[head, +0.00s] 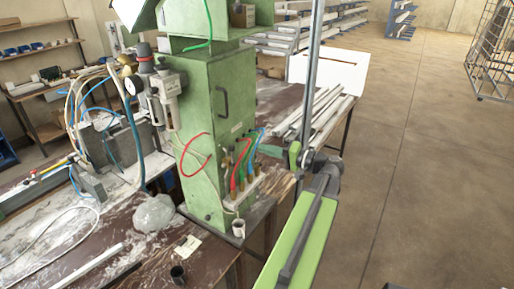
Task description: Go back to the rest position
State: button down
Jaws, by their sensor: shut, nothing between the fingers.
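My gripper is not clearly in view in the head view, so its fingers and what surrounds them cannot be seen. A small dark shape shows at the bottom edge, right of the middle, but too little of it shows to tell what it is. The tall green machine cabinet (222,125) stands upright on the bench (130,245). Red, green and blue hoses come out low on its front. A long green beam (303,238) with a dark bar on top slants from the bottom edge to a joint by an upright metal post (312,75).
Metal profiles (312,110) lie behind the cabinet. Shelves (45,90) stand at the left, a wire cage (492,50) at the far right. The floor (430,170) at the right is clear.

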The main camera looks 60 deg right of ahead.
jog(key=shift+s, duration=0.3)
jog(key=shift+w+a, duration=0.15)
jog(key=w+a+f+n+g+y+b, duration=0.3)
jog(key=w+a+f+g+b, duration=0.1)
jog(key=w+a+f, duration=0.7)
jog(key=w+a+f+n+g+y+b, duration=0.2)
jog(key=w+a+f+g+y+b, duration=0.15)
jog(key=w+a+f, duration=0.75)
jog(key=w+a+f+n+g+h+b, duration=0.2)
jog(key=a+f, duration=0.4)
jog(key=a, duration=0.6)
jog(key=w+a+f+n+g+h+b, duration=0.2)
jog(key=a+f, duration=0.4)
jog(key=a, duration=0.5)
jog(key=w+a+f+n+g+h+b, duration=0.2)
jog(key=a+f+n+g+b, duration=0.3)
jog(key=a, duration=0.7)
jog(key=shift+w+a+f+n+g, duration=0.35)
jog(key=shift+w+f+n+g, duration=0.15)
jog(key=shift+w, duration=0.3)
